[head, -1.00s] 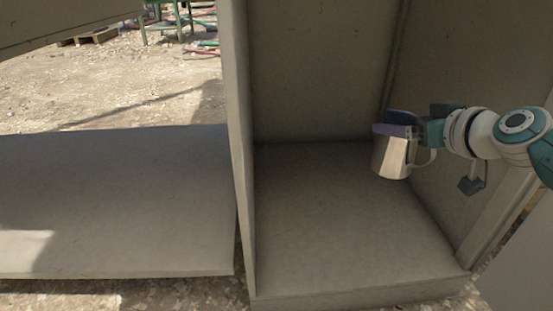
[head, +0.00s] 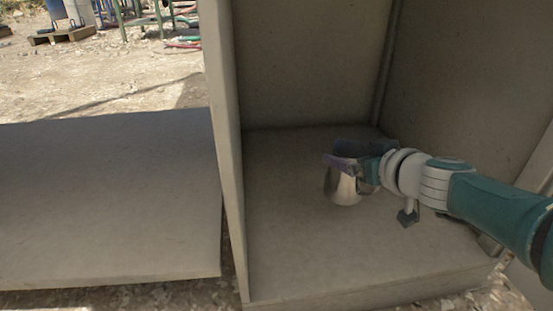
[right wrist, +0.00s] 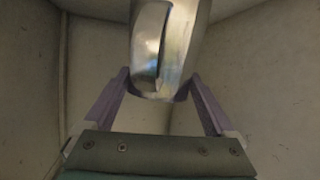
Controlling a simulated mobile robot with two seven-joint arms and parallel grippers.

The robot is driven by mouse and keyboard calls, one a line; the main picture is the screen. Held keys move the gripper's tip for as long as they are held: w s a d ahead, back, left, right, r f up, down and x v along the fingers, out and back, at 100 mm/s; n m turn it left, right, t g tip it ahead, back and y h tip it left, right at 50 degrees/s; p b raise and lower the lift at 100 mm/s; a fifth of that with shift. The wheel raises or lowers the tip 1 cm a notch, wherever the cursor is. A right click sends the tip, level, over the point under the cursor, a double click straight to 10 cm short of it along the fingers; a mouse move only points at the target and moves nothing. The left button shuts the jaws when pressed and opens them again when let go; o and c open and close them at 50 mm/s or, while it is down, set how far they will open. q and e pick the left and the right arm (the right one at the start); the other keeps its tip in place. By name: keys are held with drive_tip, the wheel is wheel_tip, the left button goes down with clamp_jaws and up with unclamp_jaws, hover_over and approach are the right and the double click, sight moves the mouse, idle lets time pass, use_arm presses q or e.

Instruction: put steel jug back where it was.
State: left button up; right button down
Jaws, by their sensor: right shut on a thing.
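The steel jug (head: 343,189) is a shiny metal vessel in the right-hand compartment, low over or on its floor; I cannot tell whether its base touches. My right gripper (head: 343,163) reaches in from the right and is shut on the jug near its top. In the right wrist view the jug (right wrist: 165,50) stands between the two purple fingers of the gripper (right wrist: 158,98). The fingers and the wrist hide part of the jug. My left gripper is not in view.
The compartment floor (head: 290,235) is bare around the jug. A thin upright panel (head: 222,150) divides it from a lower empty slab (head: 110,195) on the left. A wall (head: 470,90) closes the right side. Pallets (head: 62,35) lie far back outside.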

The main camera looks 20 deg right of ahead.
sight(345, 188)
wheel_tip(345, 188, down, 8)
drive_tip(key=b, duration=0.6)
drive_tip(key=shift+w+f, duration=0.1)
drive_tip(key=shift+f, duration=0.15)
drive_tip(key=shift+r, duration=0.1)
unclamp_jaws()
